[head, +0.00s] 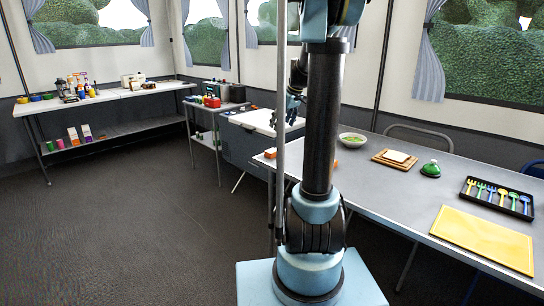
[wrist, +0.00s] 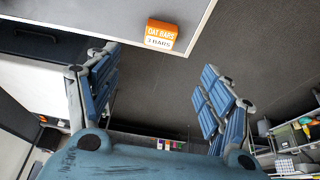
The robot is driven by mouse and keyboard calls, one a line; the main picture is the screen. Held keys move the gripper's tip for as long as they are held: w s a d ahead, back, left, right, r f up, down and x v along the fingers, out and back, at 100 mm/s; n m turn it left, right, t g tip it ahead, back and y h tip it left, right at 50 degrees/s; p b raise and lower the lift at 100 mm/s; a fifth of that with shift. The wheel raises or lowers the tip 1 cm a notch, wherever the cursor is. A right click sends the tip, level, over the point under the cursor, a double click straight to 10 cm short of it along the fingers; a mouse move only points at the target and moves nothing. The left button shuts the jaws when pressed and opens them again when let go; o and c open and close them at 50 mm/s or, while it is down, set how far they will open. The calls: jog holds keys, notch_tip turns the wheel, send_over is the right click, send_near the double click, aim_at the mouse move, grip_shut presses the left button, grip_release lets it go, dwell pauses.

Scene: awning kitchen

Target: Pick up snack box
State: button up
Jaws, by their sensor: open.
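The snack box, an orange and white carton reading "OAT BARS 3 BARS" (wrist: 161,35), lies near the edge of the grey table (wrist: 190,12) in the wrist view. In the head view, a small orange box (head: 270,153) sits at the table's near left corner, partly by my arm. My gripper (wrist: 157,68) is open and empty; its blue fingers stand wide apart, with the box beyond them at the top centre of the wrist view. In the head view my gripper (head: 287,112) is above the table's far left end, partly hidden by my arm.
On the table are a bowl (head: 352,140), a board with a white item (head: 395,158), a green-topped item (head: 431,169), a utensil tray (head: 497,197) and a yellow mat (head: 484,238). Floor on the left is clear.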

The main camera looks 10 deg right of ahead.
aim_at(272, 150)
jog(key=x, duration=1.6)
jog(key=shift+d, duration=0.15)
jog(key=shift+c, duration=0.3)
jog(key=c, duration=1.1)
